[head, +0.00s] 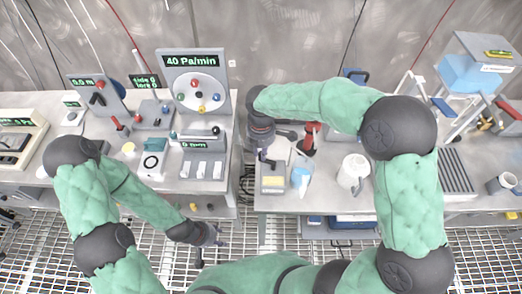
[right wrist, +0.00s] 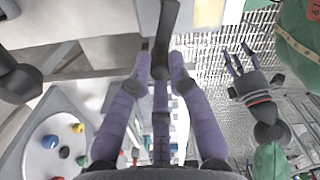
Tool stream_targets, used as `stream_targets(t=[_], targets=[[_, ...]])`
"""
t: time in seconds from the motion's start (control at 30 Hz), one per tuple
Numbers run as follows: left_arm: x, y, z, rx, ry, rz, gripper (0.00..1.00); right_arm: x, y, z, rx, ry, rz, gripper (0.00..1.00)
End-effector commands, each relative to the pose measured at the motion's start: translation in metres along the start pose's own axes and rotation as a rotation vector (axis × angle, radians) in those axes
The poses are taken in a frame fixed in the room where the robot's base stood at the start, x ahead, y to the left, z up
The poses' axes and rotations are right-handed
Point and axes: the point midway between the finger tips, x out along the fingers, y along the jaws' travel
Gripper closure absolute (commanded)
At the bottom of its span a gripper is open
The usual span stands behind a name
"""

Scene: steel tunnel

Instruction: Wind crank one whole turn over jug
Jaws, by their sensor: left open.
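My right gripper (head: 266,157) hangs over the left end of the right-hand bench in the head view. In the right wrist view its purple fingers (right wrist: 161,60) stand either side of a dark bar (right wrist: 169,22), which looks like the crank; whether they clamp it I cannot tell. The arm and hand hide most of the crank in the head view. A white jug (head: 352,173) with a handle stands upright on the bench, right of this gripper and apart from it. My left gripper (head: 213,238) is open and empty in front of the left bench; it also shows in the right wrist view (right wrist: 232,62).
A pale blue cup (head: 300,177), a yellow-topped block (head: 272,184) and a red-handled item (head: 308,140) crowd the area near my right gripper. A dial panel (head: 195,88) stands on the left bench. A gap separates the benches. A ribbed tray (head: 455,172) lies at right.

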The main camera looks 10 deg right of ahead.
Motion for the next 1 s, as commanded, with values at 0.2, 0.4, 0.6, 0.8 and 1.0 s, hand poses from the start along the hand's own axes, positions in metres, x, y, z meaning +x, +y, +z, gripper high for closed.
stream_targets(t=[0.2, 0.4, 0.6, 0.8, 1.0], targets=[[0.0, 0.0, 0.0, 0.0, 0.0, 0.0, 0.52, 0.0, 0.0, 0.0, 0.007, 0.001, 0.0, 1.0], [-0.001, 0.0, 0.0, 0.0, 0.0, 0.0, 0.52, 0.0, 0.001, 0.0, 0.016, 0.001, 0.0, 1.0], [-0.002, 0.001, 0.0, 0.0, 0.0, 0.0, 0.52, 0.0, 0.001, 0.001, 0.039, 0.001, 0.0, 1.0], [-0.006, 0.002, 0.0, 0.0, 0.0, 0.0, 0.52, -0.001, 0.003, 0.003, 0.105, 0.001, 0.0, 1.0], [-0.013, 0.005, 0.001, 0.0, 0.0, 0.0, 0.52, -0.001, 0.008, 0.009, 0.253, 0.002, 0.0, 1.0]])
